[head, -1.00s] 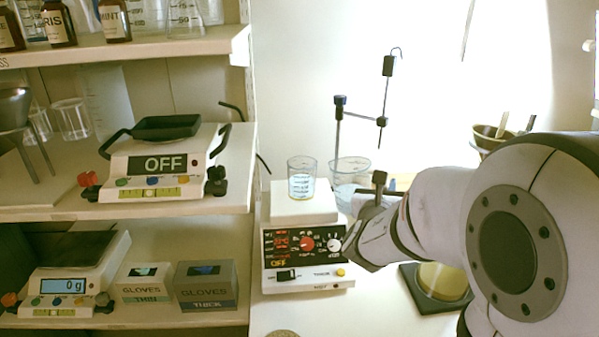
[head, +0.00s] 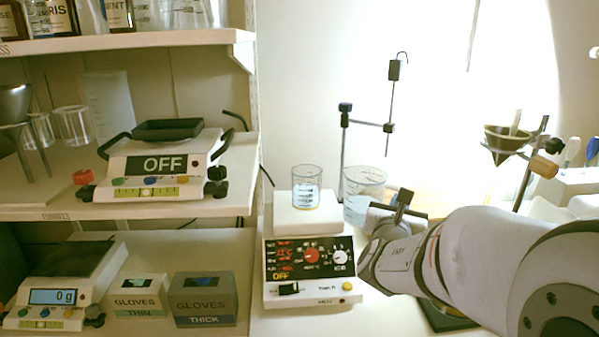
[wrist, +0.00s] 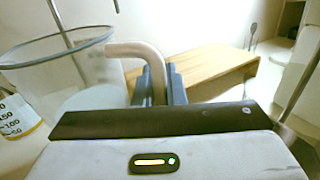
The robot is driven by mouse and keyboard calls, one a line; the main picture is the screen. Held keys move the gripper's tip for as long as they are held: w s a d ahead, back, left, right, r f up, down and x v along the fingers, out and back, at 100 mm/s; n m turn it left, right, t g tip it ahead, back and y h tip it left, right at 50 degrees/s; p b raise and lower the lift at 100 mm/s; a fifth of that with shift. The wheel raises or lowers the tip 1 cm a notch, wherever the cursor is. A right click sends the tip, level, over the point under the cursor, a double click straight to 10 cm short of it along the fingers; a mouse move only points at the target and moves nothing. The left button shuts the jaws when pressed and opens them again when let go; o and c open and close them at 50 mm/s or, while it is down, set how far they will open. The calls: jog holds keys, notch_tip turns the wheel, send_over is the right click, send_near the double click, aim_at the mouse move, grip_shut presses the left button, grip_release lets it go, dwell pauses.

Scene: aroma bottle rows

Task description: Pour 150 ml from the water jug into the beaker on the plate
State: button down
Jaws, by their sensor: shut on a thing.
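The water jug (head: 362,190) is a clear vessel with a blue rim, just right of the beaker. In the wrist view the jug (wrist: 85,70) is at the left, roughly upright, with its pale handle (wrist: 130,50) reaching toward me. My gripper (head: 398,206) is shut on that handle; its dark fingers (wrist: 158,85) flank it. The clear beaker (head: 306,188) with blue markings stands upright on the white plate (head: 306,220), whose front panel reads OFF. I cannot tell the water level in either vessel, nor whether the jug touches anything below.
A metal stand (head: 345,140) with a hanging rod rises behind the jug. A funnel (head: 503,142) on a stand is at the right. Shelves with scales (head: 155,165) and glove boxes (head: 203,300) fill the left.

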jog(key=s+d+r, duration=0.3)
jog(key=r, duration=0.2)
jog(key=shift+d+p, duration=0.4)
jog(key=shift+s, duration=0.2)
dwell(0.3)
